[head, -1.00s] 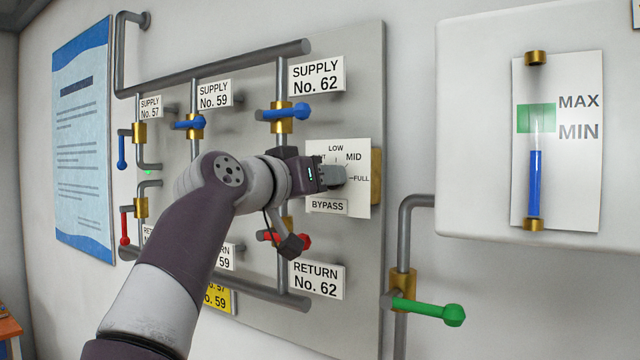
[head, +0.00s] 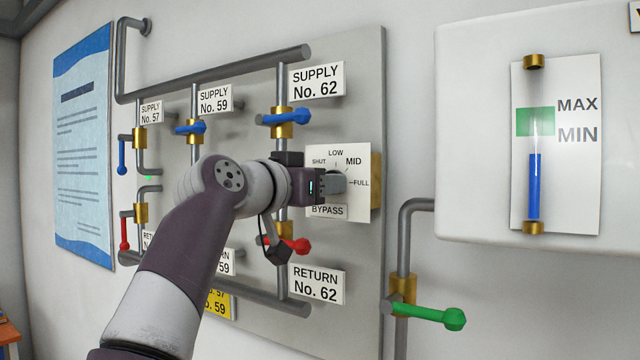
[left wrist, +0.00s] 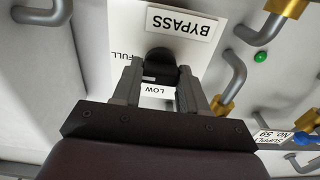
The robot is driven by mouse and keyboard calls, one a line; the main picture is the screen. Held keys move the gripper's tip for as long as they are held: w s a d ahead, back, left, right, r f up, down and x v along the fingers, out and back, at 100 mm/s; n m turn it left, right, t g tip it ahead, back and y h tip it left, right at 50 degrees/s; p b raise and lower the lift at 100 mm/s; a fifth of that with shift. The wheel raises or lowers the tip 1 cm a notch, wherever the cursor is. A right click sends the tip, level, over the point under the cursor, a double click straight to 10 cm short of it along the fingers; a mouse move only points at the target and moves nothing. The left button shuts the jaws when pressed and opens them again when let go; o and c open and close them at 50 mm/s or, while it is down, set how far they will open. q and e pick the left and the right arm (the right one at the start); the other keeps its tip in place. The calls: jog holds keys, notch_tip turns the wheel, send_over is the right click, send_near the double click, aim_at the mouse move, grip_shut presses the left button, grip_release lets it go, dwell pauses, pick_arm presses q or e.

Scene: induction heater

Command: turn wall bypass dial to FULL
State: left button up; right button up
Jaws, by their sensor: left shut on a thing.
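The bypass dial plate (head: 355,205) is white, with marks SHUT, LOW, MID and FULL and a BYPASS label below. My left gripper (head: 336,185) is at the plate's middle, shut on the dark dial knob. In the left wrist view the knob (left wrist: 160,62) sits between the two fingers of the gripper (left wrist: 160,85), with the LOW and FULL marks and the BYPASS label (left wrist: 181,22) around it. The gripper covers most of the knob in the head view, so I cannot tell which mark it points to. My right gripper is not in view.
Blue supply valve handles (head: 287,116) and a red return handle (head: 297,245) are close to my left arm on the grey panel (head: 365,90). A green-handled valve (head: 430,312) and a level gauge (head: 535,180) are to the right.

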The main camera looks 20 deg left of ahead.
pick_arm(q)
jog(key=o, duration=1.1)
jog(key=shift+w+f, duration=0.1)
jog(key=shift+f, duration=0.1)
jog(key=shift+c, duration=0.2)
jog(key=shift+r, duration=0.1)
jog(key=v, duration=1.2)
jog(key=shift+s, duration=0.35)
jog(key=shift+a, duration=0.1)
jog(key=shift+r, duration=0.1)
